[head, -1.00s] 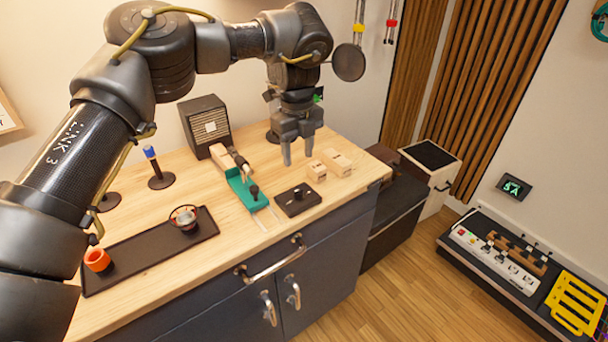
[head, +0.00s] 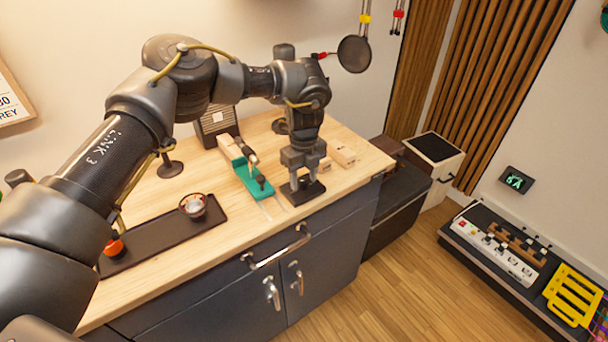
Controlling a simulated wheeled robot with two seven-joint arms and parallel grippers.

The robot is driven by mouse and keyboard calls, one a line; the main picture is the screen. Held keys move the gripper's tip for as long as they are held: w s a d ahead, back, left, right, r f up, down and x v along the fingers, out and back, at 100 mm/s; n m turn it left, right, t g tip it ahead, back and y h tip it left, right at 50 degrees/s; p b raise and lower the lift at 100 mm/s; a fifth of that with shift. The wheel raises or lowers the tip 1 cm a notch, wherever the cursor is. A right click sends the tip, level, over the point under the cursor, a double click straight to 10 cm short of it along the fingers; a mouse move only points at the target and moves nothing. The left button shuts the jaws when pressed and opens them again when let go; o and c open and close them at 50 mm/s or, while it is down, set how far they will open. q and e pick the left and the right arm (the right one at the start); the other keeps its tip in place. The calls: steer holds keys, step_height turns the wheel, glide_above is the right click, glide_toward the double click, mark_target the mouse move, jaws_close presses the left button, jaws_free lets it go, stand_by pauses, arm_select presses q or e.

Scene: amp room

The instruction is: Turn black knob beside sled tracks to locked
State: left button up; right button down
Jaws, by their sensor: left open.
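The black plate (head: 300,196) that carries the black knob lies on the wooden counter, right of the pale sled tracks (head: 266,209). My right gripper is not in view.
Wooden blocks (head: 342,153) lie just behind and right of my left gripper. The drawer handle (head: 280,250) sticks out below the counter's front edge.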

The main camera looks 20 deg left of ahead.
arm_select(q)
steer(key=c, duration=1)
